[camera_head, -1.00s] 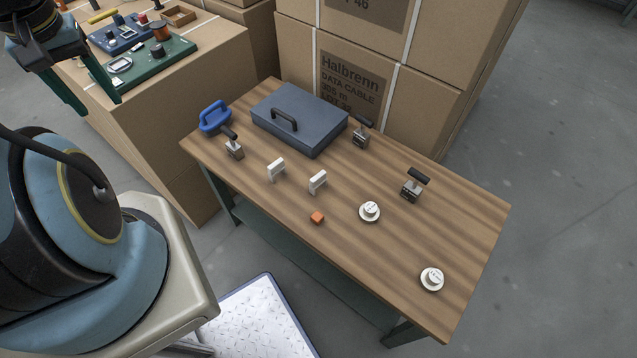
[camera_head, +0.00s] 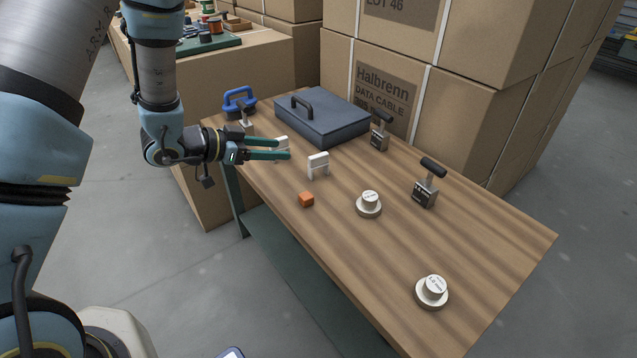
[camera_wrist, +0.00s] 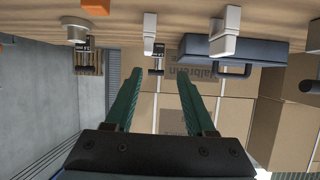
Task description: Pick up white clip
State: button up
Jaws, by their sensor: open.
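Two small white clips stand upright on the wooden table. The right white clip (camera_head: 318,166) is in clear view in the head view. The left white clip (camera_head: 281,143) is partly hidden behind my fingers. My gripper (camera_head: 289,149) is open and empty, its green fingers pointing right over the table's near left edge. The right clip lies a little beyond the fingertips. In the wrist view, which is upside down, both clips hang from the tabletop at the top, one at centre left (camera_wrist: 150,30) and one right of centre (camera_wrist: 225,35). Neither is between the fingers (camera_wrist: 160,73).
An orange cube (camera_head: 306,200), two white round weights (camera_head: 369,205) (camera_head: 432,292) and black-handled stamps (camera_head: 425,190) (camera_head: 380,130) stand on the table (camera_head: 480,250). A blue-grey case (camera_head: 325,122) and a blue-handled object (camera_head: 239,103) are at the back. Cartons (camera_head: 470,110) stand behind.

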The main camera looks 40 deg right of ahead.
aim_at(315, 156)
jog(key=shift+m+g, duration=0.3)
jog(key=shift+g, duration=0.2)
jog(key=s+d+f, duration=0.1)
jog(key=s+d, duration=0.1)
jog(key=d, duration=0.1)
jog(key=d+f, duration=0.1)
jog(key=d, duration=0.1)
jog(key=shift+s+f, duration=0.3)
jog(key=shift+s, duration=0.1)
jog(key=shift+x, duration=2.95)
jog(key=shift+w, duration=0.15)
jog(key=shift+c, duration=0.2)
grip_shut()
